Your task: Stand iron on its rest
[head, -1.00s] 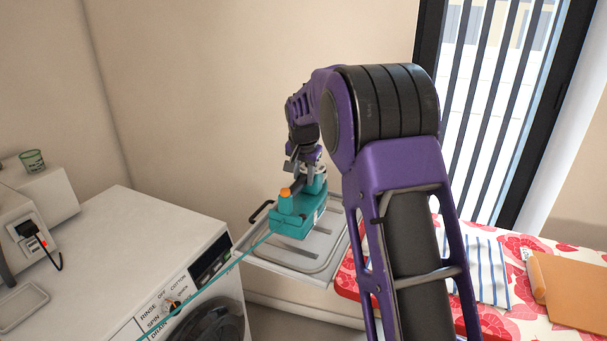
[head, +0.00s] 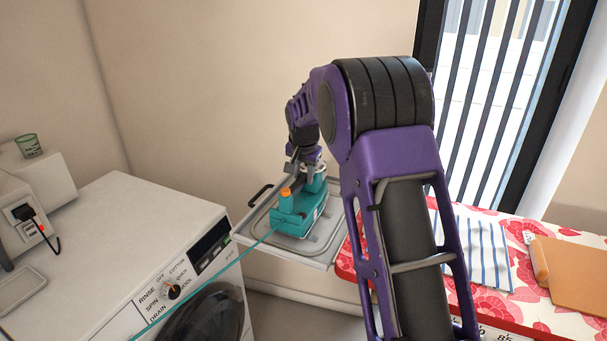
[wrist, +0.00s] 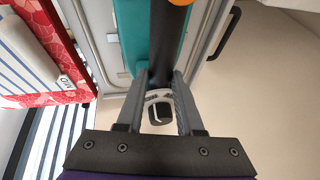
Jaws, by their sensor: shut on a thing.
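The iron (head: 292,215) is teal with an orange cap, and a teal cord runs from it toward the lower left. It is level over the grey metal rest (head: 315,258), a tray-like plate beside the washing machine. Whether its base touches the plate I cannot tell. My gripper (head: 312,170) is above the iron, shut on its handle. In the wrist view the dark handle (wrist: 160,62) lies between the fingers of my gripper (wrist: 158,88). The teal body (wrist: 131,28) and the grey rest (wrist: 207,25) show beyond it.
A white washing machine (head: 120,235) stands left, and the cord passes across its front. A black loop handle (head: 259,194) is at the rest's left edge. On the right, an ironing surface with a red floral cover (head: 560,232) carries a striped cloth (head: 470,260) and an orange-brown board (head: 575,275).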

